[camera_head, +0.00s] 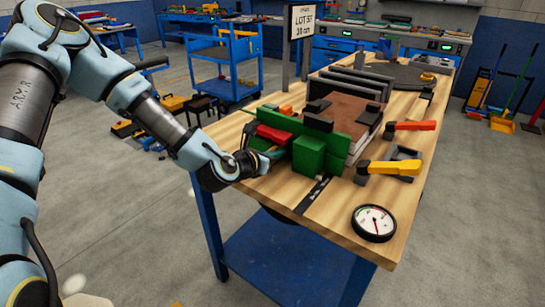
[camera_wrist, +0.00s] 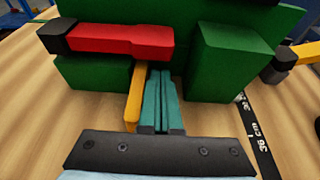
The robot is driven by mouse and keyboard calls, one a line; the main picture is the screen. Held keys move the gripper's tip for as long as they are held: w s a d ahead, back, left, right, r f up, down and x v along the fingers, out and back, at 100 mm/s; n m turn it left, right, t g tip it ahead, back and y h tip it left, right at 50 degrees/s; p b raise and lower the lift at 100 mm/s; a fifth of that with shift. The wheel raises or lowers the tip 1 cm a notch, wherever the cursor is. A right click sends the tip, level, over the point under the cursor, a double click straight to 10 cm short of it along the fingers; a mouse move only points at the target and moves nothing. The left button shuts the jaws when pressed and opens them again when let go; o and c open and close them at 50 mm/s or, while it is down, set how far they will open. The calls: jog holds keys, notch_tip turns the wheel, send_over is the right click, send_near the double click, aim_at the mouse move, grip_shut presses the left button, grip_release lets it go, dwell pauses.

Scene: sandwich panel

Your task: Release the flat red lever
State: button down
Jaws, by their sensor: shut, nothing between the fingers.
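The flat red lever (camera_head: 273,134) sits on the left side of a green fixture (camera_head: 310,154) on the wooden bench. In the wrist view the red lever (camera_wrist: 122,40) lies flat across the green block, with a black end at its left. My gripper (camera_wrist: 160,72) is shut and empty, its teal fingers pointing at the green fixture just below the right part of the lever. I cannot tell whether the fingertips touch it. A yellow piece (camera_wrist: 134,97) stands directly left of the fingers. In the head view my gripper (camera_head: 268,156) is partly hidden at the fixture's left side.
An orange-handled lever (camera_head: 412,126) and a yellow-handled lever (camera_head: 392,168) stand on the bench's right side. A brown panel (camera_head: 345,112) lies behind the green fixture. A round dial gauge (camera_head: 373,223) lies at the front corner. A ruled black strip (camera_head: 312,195) runs along the bench.

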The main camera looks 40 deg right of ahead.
aim_at(286, 136)
jog(key=shift+r, duration=0.65)
jog(key=r+n+p, duration=0.1)
jog(key=r, duration=0.1)
jog(key=r+n+g+p, duration=0.1)
jog(key=shift+w+r+n+p, duration=0.2)
jog(key=shift+r+n+p, duration=0.1)
jog(key=shift+r, duration=0.1)
jog(key=shift+w+r+n+g+h, duration=0.15)
jog(key=shift+r+n+g+h, duration=0.35)
jog(key=shift+r, duration=0.35)
jog(key=shift+f, duration=0.1)
